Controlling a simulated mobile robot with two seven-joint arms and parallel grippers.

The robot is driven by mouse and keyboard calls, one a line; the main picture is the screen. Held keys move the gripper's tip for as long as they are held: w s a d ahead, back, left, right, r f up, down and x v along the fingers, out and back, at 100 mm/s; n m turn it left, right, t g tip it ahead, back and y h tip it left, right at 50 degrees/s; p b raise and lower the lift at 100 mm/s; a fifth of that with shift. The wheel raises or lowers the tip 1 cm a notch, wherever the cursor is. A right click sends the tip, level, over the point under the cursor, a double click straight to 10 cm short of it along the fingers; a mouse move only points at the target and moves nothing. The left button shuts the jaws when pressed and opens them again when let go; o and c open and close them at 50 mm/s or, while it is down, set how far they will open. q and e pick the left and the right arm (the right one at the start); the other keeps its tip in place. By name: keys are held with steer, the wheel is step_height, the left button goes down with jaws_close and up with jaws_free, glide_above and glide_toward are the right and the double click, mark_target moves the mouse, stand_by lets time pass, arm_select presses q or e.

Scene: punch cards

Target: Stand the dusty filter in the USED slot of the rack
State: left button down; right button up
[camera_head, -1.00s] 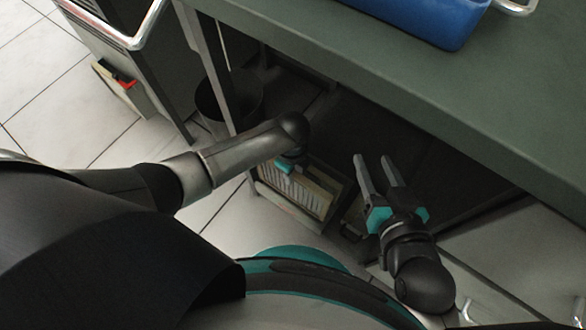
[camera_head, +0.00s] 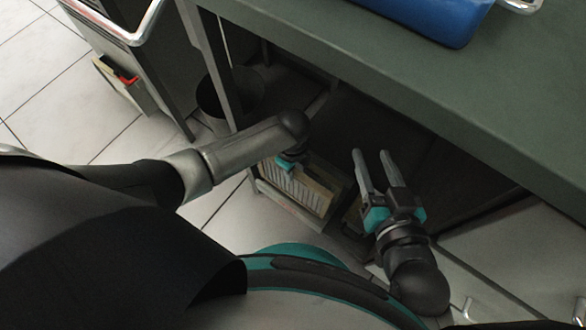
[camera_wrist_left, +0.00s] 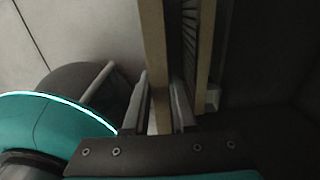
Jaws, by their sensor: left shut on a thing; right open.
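My left gripper (camera_wrist_left: 158,108) is shut on a tan-framed filter (camera_wrist_left: 153,40), seen nearly edge-on in the left wrist view. In the head view, the left gripper (camera_head: 289,168) is partly hidden by its own arm, and a pale pleated face (camera_head: 290,188) shows just below it. A second tan frame with dark pleats (camera_wrist_left: 204,45) stands close beside the held one. These sit at a low rack (camera_head: 283,208) under the bench. I cannot read slot labels or tell whether the held filter touches the rack floor. My right gripper (camera_head: 372,160) is open and empty, right of the rack.
The green bench top (camera_head: 400,70) overhangs the rack, with a blue bin (camera_head: 430,18) on it. A bench leg (camera_head: 215,65) and a dark bucket (camera_head: 215,100) stand left of the rack. Tiled floor (camera_head: 70,90) is clear at the left.

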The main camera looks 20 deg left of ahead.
mark_target(293, 184)
arm_select(q)
steer(key=shift+p, duration=0.75)
stand_by(1.7)
steer(key=shift+f+b, duration=1.1)
steer(key=shift+f, duration=0.4)
steer(key=shift+f+b, duration=0.6)
steer(key=shift+f, duration=0.9)
